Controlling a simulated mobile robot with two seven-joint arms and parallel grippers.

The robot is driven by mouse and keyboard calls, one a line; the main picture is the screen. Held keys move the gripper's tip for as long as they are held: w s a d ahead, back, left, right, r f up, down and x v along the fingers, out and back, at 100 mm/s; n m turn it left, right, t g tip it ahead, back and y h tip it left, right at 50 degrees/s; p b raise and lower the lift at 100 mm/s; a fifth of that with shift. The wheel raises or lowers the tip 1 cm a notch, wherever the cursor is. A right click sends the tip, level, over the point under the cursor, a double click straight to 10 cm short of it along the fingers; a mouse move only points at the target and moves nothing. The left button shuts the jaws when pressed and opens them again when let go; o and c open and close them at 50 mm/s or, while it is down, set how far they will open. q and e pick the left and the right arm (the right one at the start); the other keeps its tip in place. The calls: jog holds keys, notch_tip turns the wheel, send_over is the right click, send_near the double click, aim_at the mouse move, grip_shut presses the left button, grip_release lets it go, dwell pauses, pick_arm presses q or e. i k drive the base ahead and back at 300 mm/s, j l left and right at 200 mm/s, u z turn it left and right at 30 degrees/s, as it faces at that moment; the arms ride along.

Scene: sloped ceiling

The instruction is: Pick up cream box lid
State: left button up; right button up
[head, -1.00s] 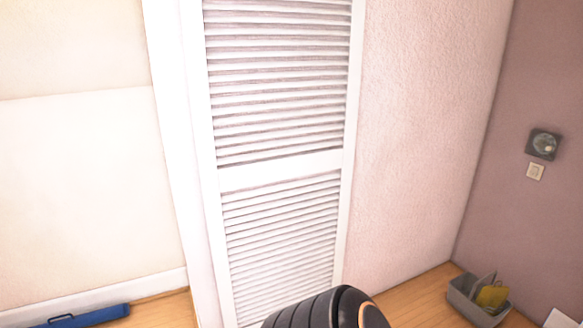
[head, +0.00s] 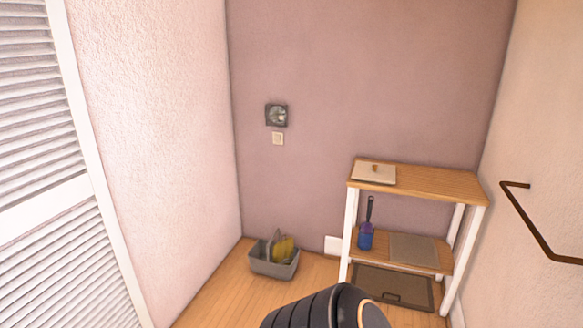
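A flat cream lid (head: 373,174) with a small tan knob lies on the left end of the top shelf of a wooden shelf unit (head: 440,183) with white legs. It looks like the cream box lid; no box shows under it. A dark, ribbed part of my own body shows at the bottom middle, well short of the shelf unit. Neither of my grippers is in view.
A grey caddy (head: 274,262) with yellow items stands on the floor by the back wall. A blue brush or bottle (head: 366,233) and a grey mat (head: 413,249) are on the middle shelf. A brown rail (head: 540,235) juts from the right wall. Bare wooden floor lies in front.

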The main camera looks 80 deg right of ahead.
aim_at(384, 174)
jog(key=z, duration=3.2)
jog(key=i+l+u, duration=0.15)
jog(key=i, duration=0.35)
jog(key=i+u, duration=0.15)
jog(key=i, duration=0.3)
jog(key=i+l+u, duration=0.2)
jog(key=i, duration=0.3)
jog(key=i+l+u, duration=0.15)
jog(key=i+l, duration=0.15)
jog(key=i, duration=0.15)
